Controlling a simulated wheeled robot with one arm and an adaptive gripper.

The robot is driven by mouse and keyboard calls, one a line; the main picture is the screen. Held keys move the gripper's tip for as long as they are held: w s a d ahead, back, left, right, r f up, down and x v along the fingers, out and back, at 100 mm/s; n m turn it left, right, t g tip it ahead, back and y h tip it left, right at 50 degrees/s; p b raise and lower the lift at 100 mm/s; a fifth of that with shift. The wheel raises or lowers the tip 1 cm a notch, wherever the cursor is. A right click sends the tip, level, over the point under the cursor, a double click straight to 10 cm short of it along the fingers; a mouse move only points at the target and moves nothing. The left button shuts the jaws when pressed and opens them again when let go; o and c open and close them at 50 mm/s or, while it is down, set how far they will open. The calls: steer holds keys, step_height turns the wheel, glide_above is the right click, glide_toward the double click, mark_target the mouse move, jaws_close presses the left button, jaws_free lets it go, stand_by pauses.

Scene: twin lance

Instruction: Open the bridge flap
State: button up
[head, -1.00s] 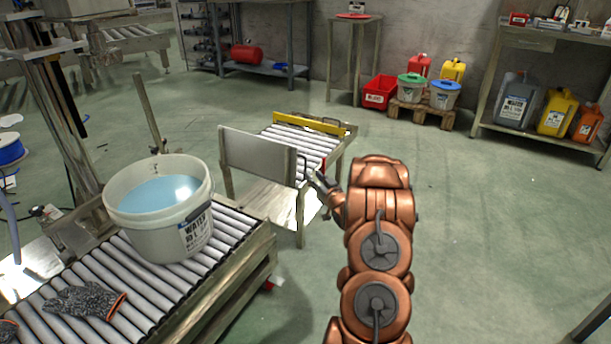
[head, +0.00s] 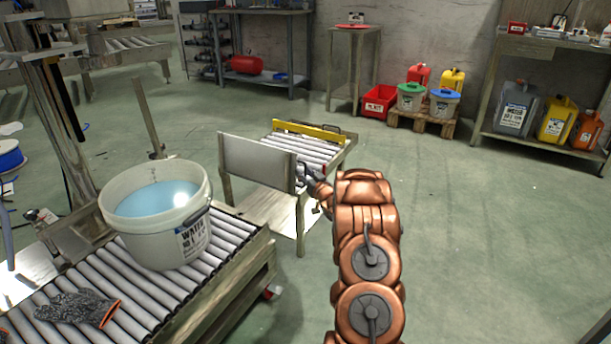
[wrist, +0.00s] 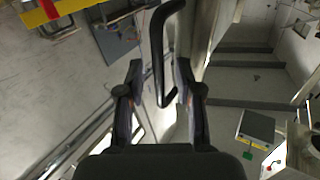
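The bridge flap (head: 257,164) is a grey panel standing upright between the near roller conveyor and the far roller section. Its dark bar handle (wrist: 158,55) shows in the wrist view, with its lower end between my fingers. My gripper (head: 303,172) is at the right edge of the flap in the head view, where it covers most of the handle. In the wrist view my gripper (wrist: 158,85) has its two fingers apart, one on each side of the handle, with the right finger closer to it. I cannot tell whether that finger touches.
A white bucket (head: 165,237) of blue liquid and a dark glove (head: 75,306) lie on the near conveyor (head: 190,285). The far roller section (head: 308,150) has a yellow bar. Canisters and tubs stand on a pallet (head: 420,117) behind. The floor to the right is clear.

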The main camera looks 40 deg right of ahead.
jaws_close()
stand_by(0.3)
steer(key=shift+d, duration=0.15)
